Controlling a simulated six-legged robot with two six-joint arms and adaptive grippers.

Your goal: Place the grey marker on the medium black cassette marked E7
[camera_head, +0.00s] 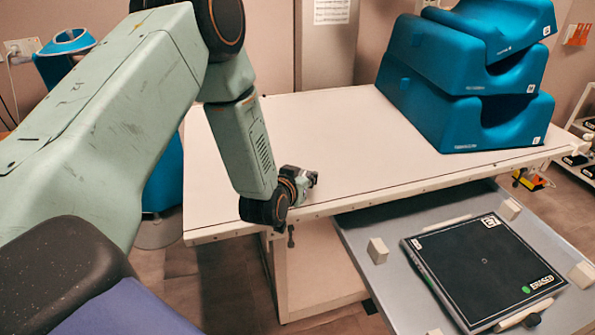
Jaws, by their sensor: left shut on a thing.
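A flat black cassette (470,270) lies on the grey tray (385,280) at the lower right. I cannot pick out the grey marker. My right gripper is out of view.
The white table (330,130) is clear in its middle. Stacked blue cushions (460,85) stand at its right end. Pale blocks (377,250) sit at the tray's corners, and pale bars (523,315) lie along the cassette's sides. The tray sits lower than the tabletop.

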